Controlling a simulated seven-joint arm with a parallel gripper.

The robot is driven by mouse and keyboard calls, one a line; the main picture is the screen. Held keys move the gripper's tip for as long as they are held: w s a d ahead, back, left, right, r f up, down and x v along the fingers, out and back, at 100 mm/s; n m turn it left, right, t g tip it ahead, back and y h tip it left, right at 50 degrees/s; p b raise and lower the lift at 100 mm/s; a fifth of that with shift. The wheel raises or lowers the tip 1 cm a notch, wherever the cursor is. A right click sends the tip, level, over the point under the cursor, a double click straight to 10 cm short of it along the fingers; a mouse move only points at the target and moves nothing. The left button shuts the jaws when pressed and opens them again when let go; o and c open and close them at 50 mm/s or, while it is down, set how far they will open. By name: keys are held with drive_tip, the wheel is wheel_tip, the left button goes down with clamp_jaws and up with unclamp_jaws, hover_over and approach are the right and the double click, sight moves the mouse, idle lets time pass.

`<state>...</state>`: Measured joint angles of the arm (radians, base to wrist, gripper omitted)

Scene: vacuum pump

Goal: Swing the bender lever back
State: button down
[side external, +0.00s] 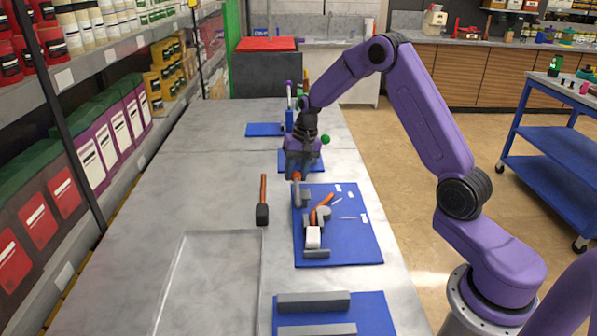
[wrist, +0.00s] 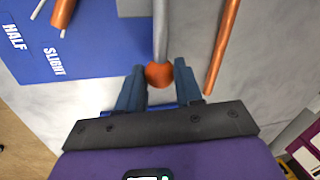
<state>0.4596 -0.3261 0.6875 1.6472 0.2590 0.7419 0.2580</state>
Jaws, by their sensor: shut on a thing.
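The bender lever is a grey rod (wrist: 160,30) ending in an orange ball knob (wrist: 159,76) in the wrist view. My gripper (wrist: 160,82) has its two fingers on either side of the knob and is shut on it. In the side view my gripper (side external: 296,172) points down at the far edge of a blue mat (side external: 360,243), with the orange knob (side external: 296,177) at its fingertips. The bender (side external: 305,197) stands on this mat, with grey blocks, a white block (side external: 313,237) and an orange tube (side external: 321,208). The fingers partly hide the knob.
A hammer-like tool with an orange handle (side external: 263,187) lies left of the mat; its handle (wrist: 222,45) is close to my right finger in the wrist view. Another blue mat with grey bars (side external: 313,302) lies nearer. The table's left side is clear around a shallow recessed panel.

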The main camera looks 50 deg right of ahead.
drive_tip(key=shift+w+a, duration=0.1)
drive_tip(key=shift+a, duration=0.1)
drive_tip(key=c, duration=0.8)
unclamp_jaws()
drive_tip(key=shift+o, duration=0.2)
drive_tip(key=shift+d, duration=0.1)
drive_tip(key=shift+r, duration=0.1)
wheel_tip(320, 180, up, 17)
drive_tip(key=s+d, duration=0.2)
drive_tip(key=shift+d, duration=0.35)
